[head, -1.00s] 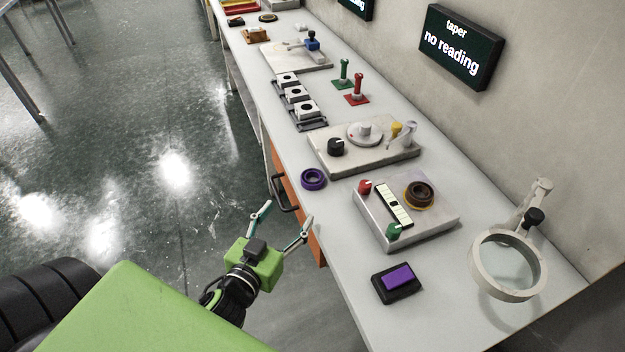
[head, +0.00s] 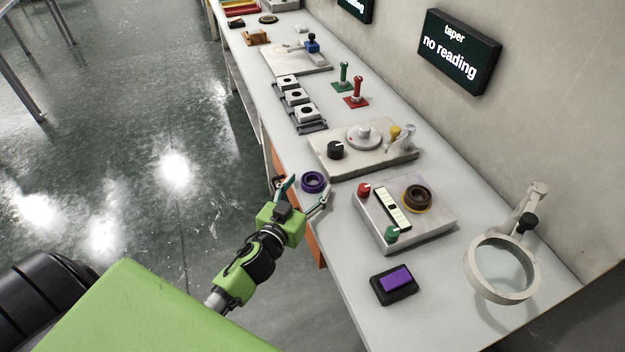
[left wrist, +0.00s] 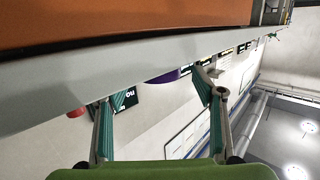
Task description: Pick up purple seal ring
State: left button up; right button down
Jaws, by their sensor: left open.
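The purple seal ring (head: 313,182) lies flat near the front edge of the bench in the head view. My left gripper (head: 305,194) is open, with its two fingers spread on either side of the ring's near side; whether they touch it I cannot tell. In the left wrist view the open fingers (left wrist: 160,105) show, and a purple edge of the ring (left wrist: 163,77) peeks past the bench edge between them. My right gripper is not in view.
The bench (head: 345,300) runs along the wall. A metal box with red and green knobs (head: 372,225) stands right of the ring, and a plate with a black knob (head: 350,165) behind it. A purple-topped black pad (head: 394,286) and a magnifier (head: 500,268) are nearer.

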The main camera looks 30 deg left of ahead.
pick_arm(q)
jog(key=shift+w+f, duration=0.2)
jog(key=shift+w, duration=0.75)
jog(key=c, duration=1.3)
jog(key=shift+r, duration=0.1)
jog(key=shift+r, duration=0.65)
jog(key=s+d+r, duration=0.6)
jog(key=d+r, duration=0.1)
jog(key=s+d+r, duration=0.3)
jog(key=d+r, duration=0.1)
jog(key=shift+d+r, duration=0.1)
jog(key=shift+r, duration=0.15)
jog(key=shift+s+a+r+n+g+y, duration=0.35)
jog(key=shift+s+r+n+y, duration=0.4)
jog(key=shift+s+y, duration=0.45)
jog(key=shift+s+a+r+n+g+y, duration=0.3)
jog(key=shift+s+r+n+y, duration=0.25)
jog(key=shift+s+n+y, duration=0.65)
jog(key=shift+s+a+r+n+g+y, duration=0.25)
jog(key=shift+s+a+r+n+y, duration=0.25)
jog(key=shift+s+y, duration=0.7)
